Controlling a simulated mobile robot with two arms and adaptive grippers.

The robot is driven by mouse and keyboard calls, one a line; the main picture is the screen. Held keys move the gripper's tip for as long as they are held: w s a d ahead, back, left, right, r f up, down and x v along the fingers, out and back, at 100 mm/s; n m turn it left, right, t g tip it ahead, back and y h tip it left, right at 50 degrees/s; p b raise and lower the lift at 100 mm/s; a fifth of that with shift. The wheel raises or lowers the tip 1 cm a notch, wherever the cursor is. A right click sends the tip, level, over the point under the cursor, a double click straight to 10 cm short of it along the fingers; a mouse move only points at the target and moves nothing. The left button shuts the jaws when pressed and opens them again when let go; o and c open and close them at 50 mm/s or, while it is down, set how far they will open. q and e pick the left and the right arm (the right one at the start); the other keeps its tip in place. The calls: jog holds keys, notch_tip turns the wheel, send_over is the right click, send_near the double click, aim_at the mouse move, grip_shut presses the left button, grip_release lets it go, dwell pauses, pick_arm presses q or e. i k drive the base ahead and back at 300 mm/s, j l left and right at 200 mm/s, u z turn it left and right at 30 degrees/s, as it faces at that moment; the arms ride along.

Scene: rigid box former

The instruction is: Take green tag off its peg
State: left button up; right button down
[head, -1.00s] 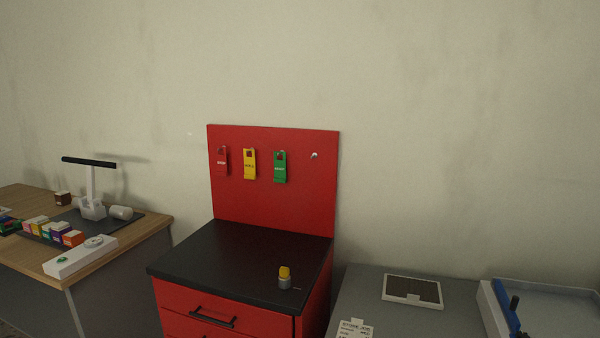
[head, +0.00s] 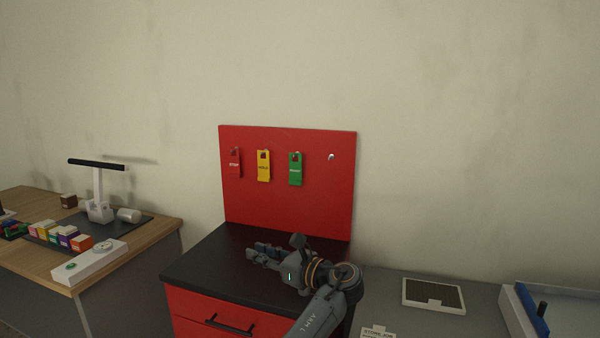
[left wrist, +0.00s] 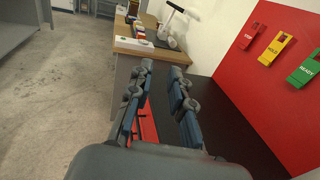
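The green tag (head: 295,172) hangs on a peg of the red board (head: 290,208), right of the yellow tag (head: 264,167) and the red tag (head: 234,164). The green tag (left wrist: 304,70) also shows at the right edge of the left wrist view, reading READY. My left gripper (head: 256,254) is over the black cabinet top, below the tags and apart from them. Its two fingers (left wrist: 158,102) stand apart with nothing between them in the left wrist view. My right gripper is not in view.
The board's rightmost peg (head: 331,157) is bare. A wooden desk (head: 150,229) with a lamp-like stand (head: 97,200) and coloured boxes is at left. A grey table at right holds a dark panel (head: 434,295) and a tray (head: 575,305). Space before the board is clear.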

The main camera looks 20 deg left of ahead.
aim_at(295, 168)
jog(key=i, duration=1.7)
